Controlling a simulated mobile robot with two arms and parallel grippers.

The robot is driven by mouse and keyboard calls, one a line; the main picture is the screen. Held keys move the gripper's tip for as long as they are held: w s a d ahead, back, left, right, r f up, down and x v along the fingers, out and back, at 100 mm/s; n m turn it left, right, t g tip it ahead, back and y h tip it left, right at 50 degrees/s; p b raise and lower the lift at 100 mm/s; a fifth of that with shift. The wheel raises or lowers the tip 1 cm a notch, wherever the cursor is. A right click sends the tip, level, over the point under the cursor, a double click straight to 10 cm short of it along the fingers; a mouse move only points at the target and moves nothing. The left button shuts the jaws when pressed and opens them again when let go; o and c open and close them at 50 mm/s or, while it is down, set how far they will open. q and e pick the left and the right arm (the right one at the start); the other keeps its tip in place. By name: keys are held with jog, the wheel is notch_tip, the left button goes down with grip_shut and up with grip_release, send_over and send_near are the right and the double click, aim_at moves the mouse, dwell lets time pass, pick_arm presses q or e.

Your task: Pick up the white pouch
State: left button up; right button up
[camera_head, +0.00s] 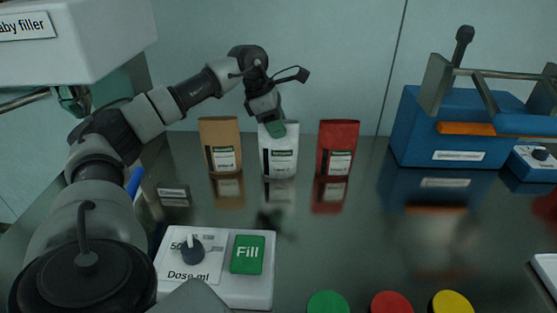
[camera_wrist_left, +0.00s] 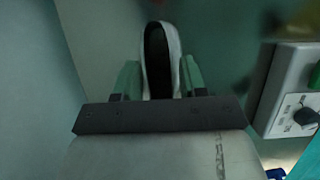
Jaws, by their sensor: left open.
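The white pouch (camera_head: 279,158) stands upright on the dark, shiny table in the head view, between a brown pouch and a red pouch. In the left wrist view, the white pouch (camera_wrist_left: 174,55) shows edge-on with a dark middle, between the two green fingers of my left gripper (camera_wrist_left: 160,80). The jaws are open, one finger on each side of the pouch. My right gripper is not in view.
The brown pouch (camera_head: 221,145) and red pouch (camera_head: 337,148) stand close on either side. A blue machine (camera_head: 448,130) is at the back right. A dosing box with a green Fill button (camera_head: 248,254) is in front. Green, red and yellow discs lie at the near edge.

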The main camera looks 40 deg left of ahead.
pick_arm(q)
jog(key=shift+f, duration=0.1)
jog(key=shift+c, duration=0.2)
grip_shut()
